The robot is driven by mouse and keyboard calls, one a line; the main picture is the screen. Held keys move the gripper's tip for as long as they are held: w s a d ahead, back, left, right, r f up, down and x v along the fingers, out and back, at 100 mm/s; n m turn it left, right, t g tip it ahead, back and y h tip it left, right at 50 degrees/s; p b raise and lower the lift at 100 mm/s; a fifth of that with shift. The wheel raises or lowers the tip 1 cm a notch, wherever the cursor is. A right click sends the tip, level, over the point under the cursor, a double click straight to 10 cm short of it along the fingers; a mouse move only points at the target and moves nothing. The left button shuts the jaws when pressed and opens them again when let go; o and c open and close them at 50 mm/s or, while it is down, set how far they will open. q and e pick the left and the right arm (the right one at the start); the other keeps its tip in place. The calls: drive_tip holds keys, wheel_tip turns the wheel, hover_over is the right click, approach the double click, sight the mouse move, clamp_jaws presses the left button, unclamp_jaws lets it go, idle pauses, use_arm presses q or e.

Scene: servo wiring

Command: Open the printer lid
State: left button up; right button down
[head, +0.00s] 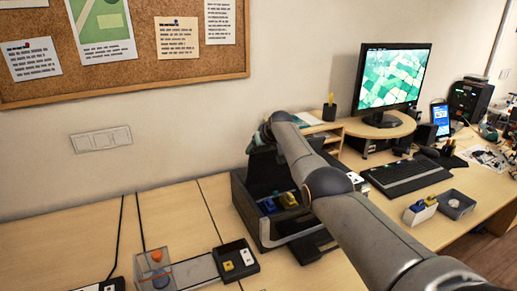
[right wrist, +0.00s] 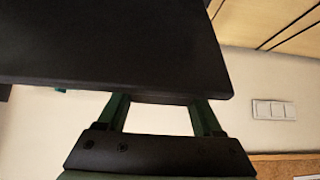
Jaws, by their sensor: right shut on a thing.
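The dark printer (head: 243,208) stands on the desk near the middle of the head view. Its dark lid (head: 266,176) is raised steeply at the back, partly hidden by my right arm. Blue and yellow parts show inside the open body. My right gripper (head: 260,138) is at the top edge of the lid. In the right wrist view my right gripper (right wrist: 160,100) has its green fingers at the edge of the black lid (right wrist: 110,45), shut on it. The left gripper is not in view.
A clear box (head: 153,268) and a small black tray (head: 236,259) with yellow and white pieces lie left of the printer. A keyboard (head: 400,174), a monitor (head: 394,77) and a grey bin (head: 455,204) are to the right. The desk behind the clear box is mostly bare.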

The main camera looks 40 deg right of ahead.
drive_tip(key=shift+s+a+f, duration=0.1)
drive_tip(key=shift+a+f, duration=0.15)
drive_tip(key=shift+f, duration=0.35)
drive_tip(key=c, duration=0.5)
unclamp_jaws()
drive_tip(key=shift+o, duration=1.4)
drive_tip(key=shift+w+d+f, duration=0.1)
drive_tip(key=shift+w+f, duration=0.05)
drive_tip(key=shift+w, duration=0.15)
drive_tip(key=shift+o, duration=0.9)
drive_tip(key=shift+s+d+r, duration=0.1)
drive_tip(key=shift+r, duration=0.3)
